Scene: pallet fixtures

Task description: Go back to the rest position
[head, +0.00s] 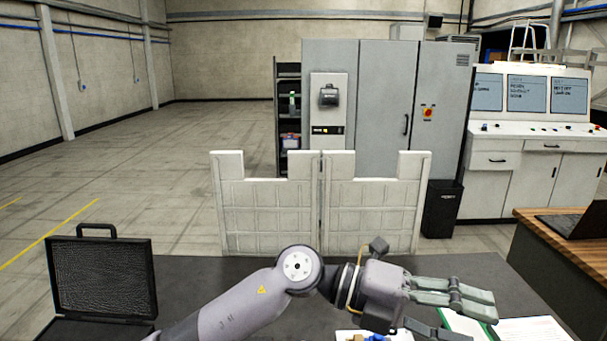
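My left arm reaches in from the bottom left, across the dark table (200,272). Its gripper (452,312) points to the right over the table's right part. The upper fingers stand apart from the lower finger, and nothing shows between them. The lower finger is partly cut off by the bottom edge of the view. My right gripper is not in view.
Two white notched panels (268,215) (372,215) stand at the table's far edge. An open black case (102,280) is at left. White papers (530,331), a green-edged sheet (463,325) and a small blue item (377,338) lie near the gripper. A laptop (578,221) sits on a wooden desk at right.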

